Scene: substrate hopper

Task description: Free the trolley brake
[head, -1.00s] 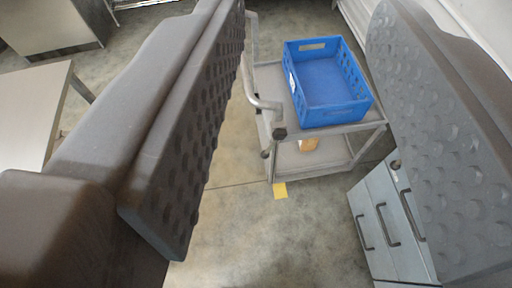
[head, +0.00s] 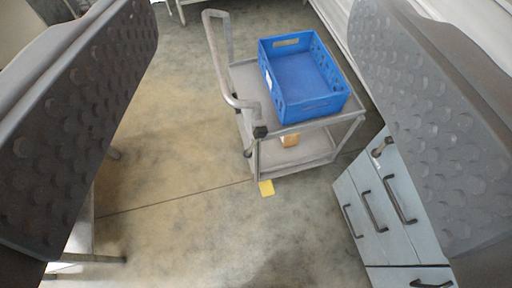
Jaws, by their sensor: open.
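A grey two-shelf trolley (head: 289,139) stands on the floor ahead, near the top middle of the head view. Its bent metal push handle (head: 218,62) rises on its left side. My gripper (head: 255,190) is open and empty, with one dark dimpled finger at each side of the picture. The trolley shows between the fingers, well beyond them and not touched. The trolley's wheels are too small or hidden to make out.
An empty-looking blue crate (head: 305,75) sits on the trolley's top shelf, and a small orange-brown item (head: 290,140) is on the lower shelf. A grey drawer cabinet (head: 375,205) stands at right. A table's legs (head: 82,235) show at lower left. The middle floor is clear.

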